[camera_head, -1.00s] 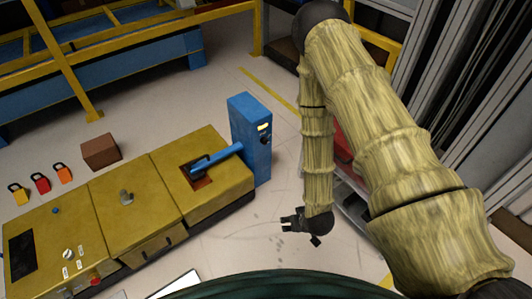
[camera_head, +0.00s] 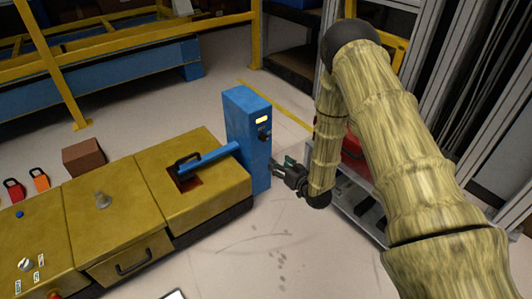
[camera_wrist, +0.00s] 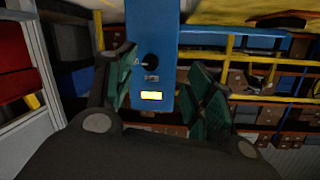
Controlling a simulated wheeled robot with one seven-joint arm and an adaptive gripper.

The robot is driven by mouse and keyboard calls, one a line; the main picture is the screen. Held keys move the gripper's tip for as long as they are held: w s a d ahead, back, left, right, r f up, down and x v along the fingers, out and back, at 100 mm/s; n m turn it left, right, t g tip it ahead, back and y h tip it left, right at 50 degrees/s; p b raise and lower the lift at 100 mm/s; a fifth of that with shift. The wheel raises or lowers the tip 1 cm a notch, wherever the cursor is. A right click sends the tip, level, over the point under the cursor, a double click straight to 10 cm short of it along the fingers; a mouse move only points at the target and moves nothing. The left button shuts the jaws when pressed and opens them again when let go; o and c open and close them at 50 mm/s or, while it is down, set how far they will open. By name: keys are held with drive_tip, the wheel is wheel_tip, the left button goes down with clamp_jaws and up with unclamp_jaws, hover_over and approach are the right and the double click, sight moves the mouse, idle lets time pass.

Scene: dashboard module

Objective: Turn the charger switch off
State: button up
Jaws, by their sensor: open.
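The blue charger box (camera_head: 247,150) stands upright at the right end of the yellow module. Its switch, a black knob (camera_head: 264,136), is on the side facing my arm, below a lit yellow display (camera_head: 261,120). In the wrist view, which looks upside down, the knob (camera_wrist: 151,62) shows between my fingers, with the lit display (camera_wrist: 151,96) beneath it. My gripper (camera_head: 277,167) is open and empty, to the right of the charger and lower than the knob in the head view. It appears apart from the knob. The knob's exact setting is too small to read.
A blue bar (camera_head: 210,159) runs from the charger to a handle over a recess in the yellow module (camera_head: 150,215). A brown box (camera_head: 84,157) and padlocks (camera_head: 39,180) lie behind it. A metal cart (camera_head: 355,212) stands right of my gripper.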

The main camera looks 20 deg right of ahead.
sight(265, 140)
drive_tip(key=w+b, duration=0.2)
drive_tip(key=w, duration=0.2)
drive_tip(key=w+a+t+y+b, duration=0.1)
drive_tip(key=w+b, duration=0.2)
drive_tip(key=w, duration=0.2)
drive_tip(key=w+t+b, duration=0.1)
drive_tip(key=w+b, duration=0.2)
drive_tip(key=w, duration=0.1)
drive_tip(key=shift+w+a+r+n, duration=0.1)
drive_tip(key=shift+w+a+n, duration=0.05)
drive_tip(key=shift+w+n, duration=0.15)
drive_tip(key=shift+w+a+r, duration=0.15)
drive_tip(key=shift+w+a, duration=0.05)
drive_tip(key=shift+w, duration=0.45)
drive_tip(key=c, duration=1)
